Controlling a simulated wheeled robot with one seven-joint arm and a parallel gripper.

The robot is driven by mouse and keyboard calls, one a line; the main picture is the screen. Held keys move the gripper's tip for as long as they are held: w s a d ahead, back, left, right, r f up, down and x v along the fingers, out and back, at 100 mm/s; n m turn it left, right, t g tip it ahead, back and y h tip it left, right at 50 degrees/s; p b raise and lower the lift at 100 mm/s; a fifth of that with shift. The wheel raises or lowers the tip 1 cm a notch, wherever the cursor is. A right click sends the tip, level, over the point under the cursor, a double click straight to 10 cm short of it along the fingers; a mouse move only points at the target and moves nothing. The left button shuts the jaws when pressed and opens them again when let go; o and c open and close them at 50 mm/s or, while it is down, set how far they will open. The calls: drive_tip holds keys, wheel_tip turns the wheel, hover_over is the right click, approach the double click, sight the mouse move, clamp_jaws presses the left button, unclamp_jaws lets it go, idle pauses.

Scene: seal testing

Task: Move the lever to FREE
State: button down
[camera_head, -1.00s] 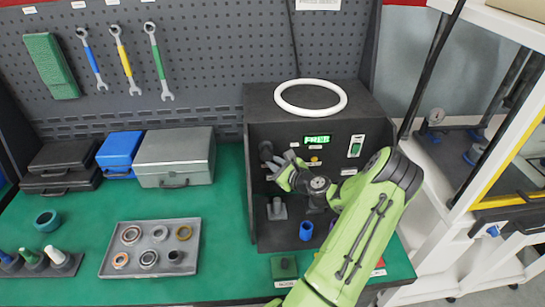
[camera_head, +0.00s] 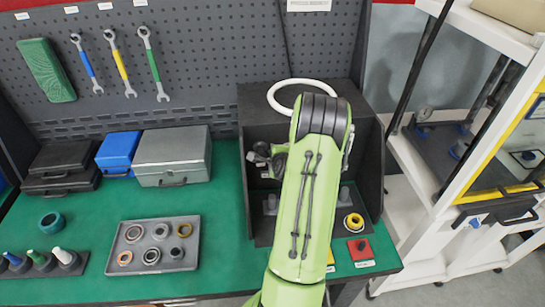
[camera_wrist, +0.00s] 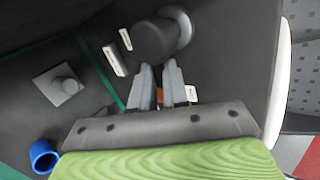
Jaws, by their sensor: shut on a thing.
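The test box (camera_head: 372,140) is dark, open at the front, and stands at the back right of the bench. A dark round lever knob (camera_wrist: 155,38) sticks out from its wall in the wrist view, beside two small white labels (camera_wrist: 114,60). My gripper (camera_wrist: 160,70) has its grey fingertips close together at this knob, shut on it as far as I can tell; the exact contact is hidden. In the head view my gripper (camera_head: 264,158) shows at the box's left inner side. My green arm covers the middle of the box and its lit display.
A white ring (camera_head: 275,92) lies on the box top. A blue cup (camera_wrist: 44,156) and a grey post (camera_wrist: 58,85) stand near the gripper. A parts tray (camera_head: 153,246) lies left.

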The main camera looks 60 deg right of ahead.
drive_tip(key=shift+r+n+g+h, duration=0.3)
drive_tip(key=shift+n+g+h, duration=0.2)
drive_tip(key=shift+n+g, duration=0.1)
idle(0.3)
drive_tip(key=c, duration=1.1)
unclamp_jaws()
drive_tip(key=b+v, duration=0.3)
drive_tip(key=v, duration=1.2)
drive_tip(key=shift+s+a+r, duration=0.2)
drive_tip(key=shift+s+a, duration=0.05)
drive_tip(key=shift+s, duration=0.05)
drive_tip(key=shift+w, duration=0.1)
